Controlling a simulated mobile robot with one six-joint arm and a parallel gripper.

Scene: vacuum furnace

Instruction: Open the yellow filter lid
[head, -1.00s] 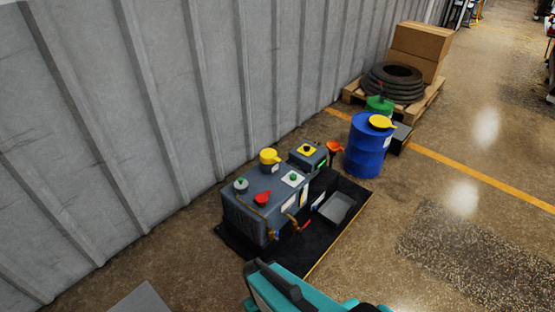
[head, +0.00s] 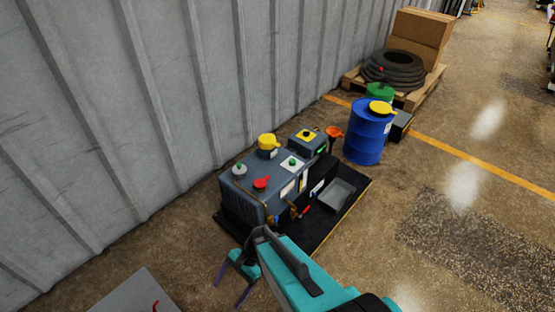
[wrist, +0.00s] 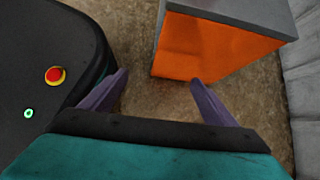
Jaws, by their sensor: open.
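A yellow lid with a side handle (head: 267,141) sits on top of the grey pump unit (head: 240,203), at its back edge near the wall. It looks closed. A second yellow lid (head: 380,107) lies on a blue drum (head: 366,140) further back; I cannot tell from the picture which one is named the filter lid. My gripper (head: 232,286) is in front of the pump unit, low and to the left, well apart from both lids. Its purple fingers are spread and empty in the wrist view (wrist: 158,78). Neither lid shows in the wrist view.
The pump unit stands in a black tray (head: 350,200) against the corrugated wall (head: 150,90). Red (head: 261,183) and green-knobbed fittings stick up from its top. An orange-faced grey box (wrist: 215,47) is near my gripper in the wrist view. The floor to the right is clear.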

